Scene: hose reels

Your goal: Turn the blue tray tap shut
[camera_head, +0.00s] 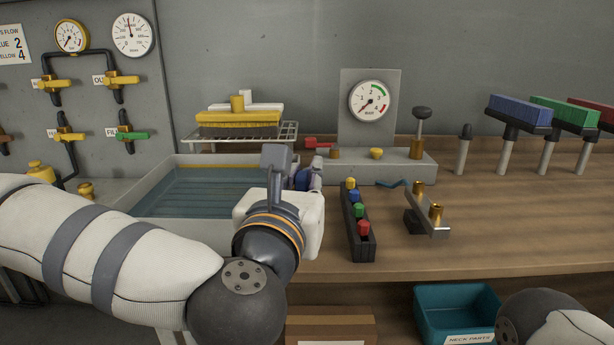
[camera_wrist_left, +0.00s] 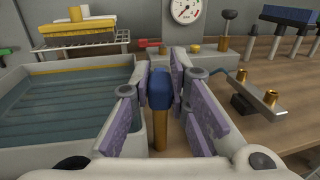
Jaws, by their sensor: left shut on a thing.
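The blue tray tap (camera_wrist_left: 160,88) has a blue handle on an upright brass stem, beside the right wall of the grey tray. In the left wrist view its handle lies lengthwise between the purple pads of my left gripper (camera_wrist_left: 160,80), which is shut on it. In the head view my left gripper (camera_head: 306,178) is at the tray's right edge, and my wrist hides most of the tap. The tray (camera_head: 225,159) holds bluish water. My right gripper is out of view; only part of my right arm shows at the bottom right.
A block with coloured knobs (camera_head: 357,225) and a metal bracket with brass posts (camera_head: 428,222) stand right of my gripper. A gauge stand (camera_head: 368,130) and a rack with a yellow brush (camera_head: 238,120) are behind. Several brushes stand at the right. The front right wooden bench is clear.

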